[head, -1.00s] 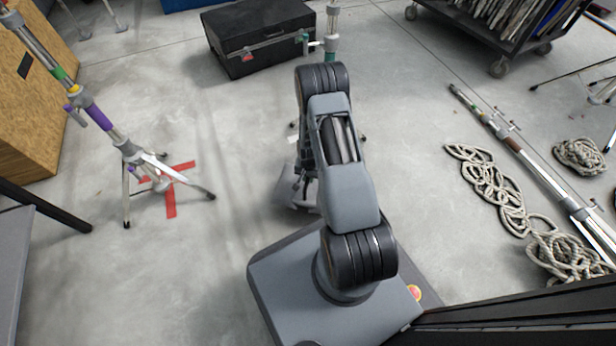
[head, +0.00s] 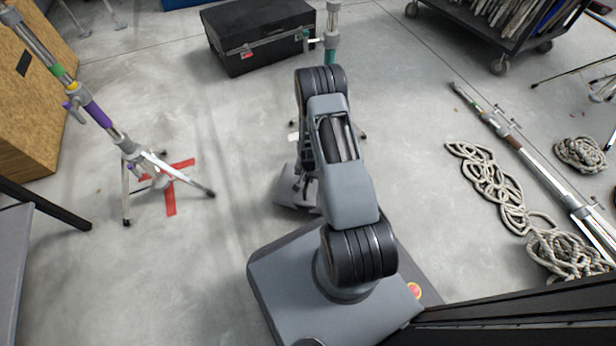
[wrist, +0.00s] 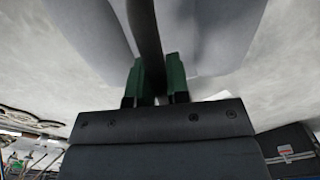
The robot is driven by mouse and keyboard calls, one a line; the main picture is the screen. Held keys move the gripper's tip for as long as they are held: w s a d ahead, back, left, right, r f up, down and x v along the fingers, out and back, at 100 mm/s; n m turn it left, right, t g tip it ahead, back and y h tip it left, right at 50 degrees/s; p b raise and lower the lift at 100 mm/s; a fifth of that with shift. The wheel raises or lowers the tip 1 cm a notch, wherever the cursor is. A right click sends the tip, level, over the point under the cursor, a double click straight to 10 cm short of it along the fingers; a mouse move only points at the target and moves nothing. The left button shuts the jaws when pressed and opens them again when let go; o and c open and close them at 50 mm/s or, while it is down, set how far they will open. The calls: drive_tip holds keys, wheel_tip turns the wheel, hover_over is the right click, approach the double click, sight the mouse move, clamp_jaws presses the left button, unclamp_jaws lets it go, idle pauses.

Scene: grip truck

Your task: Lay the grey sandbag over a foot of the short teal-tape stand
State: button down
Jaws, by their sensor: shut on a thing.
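The grey sandbag (head: 285,192) shows beside my arm in the head view, partly hidden by it. In the wrist view its grey panels (wrist: 85,30) spread to both sides of a dark strap (wrist: 146,45). My gripper (wrist: 155,75) is shut on this strap between its green fingers. The short teal-tape stand (head: 331,42) is upright beyond my arm. My arm hides its lower middle, and one foot (head: 362,135) shows to the right of the arm. The bag appears nearer my base than the stand.
Coiled rope (head: 490,185) and a long pole (head: 540,170) lie at right. A cart (head: 500,40) is at the back right.

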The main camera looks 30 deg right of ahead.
drive_tip(key=shift+w+f, duration=0.15)
drive_tip(key=shift+f, duration=0.05)
drive_tip(key=c, duration=1.1)
unclamp_jaws()
drive_tip(key=shift+o, duration=0.4)
drive_tip(key=shift+s+f, duration=0.2)
drive_tip(key=shift+s, duration=0.05)
drive_tip(key=a+r+n+t+p, duration=0.1)
drive_tip(key=a+r+n+p, duration=0.15)
drive_tip(key=r+p, duration=1.55)
drive_tip(key=a+r+n+t+p, duration=0.1)
drive_tip(key=a+r+p, duration=0.3)
drive_tip(key=r, duration=2.8)
drive_tip(key=s+a+r+n+p, duration=0.1)
drive_tip(key=s+r+p, duration=0.3)
drive_tip(key=r, duration=0.8)
drive_tip(key=s+a+r+n+t+p, duration=0.1)
drive_tip(key=s+a+r+n+p, duration=0.1)
drive_tip(key=s+r+p, duration=0.3)
drive_tip(key=s+a+r+n+p, duration=0.2)
drive_tip(key=s+r+p, duration=0.2)
drive_tip(key=r+p, duration=0.7)
wheel_tip(320, 180, up, 8)
drive_tip(key=shift+s+a+f+t, duration=0.1)
drive_tip(key=shift+s+a+t, duration=0.1)
drive_tip(key=shift+a+t, duration=0.1)
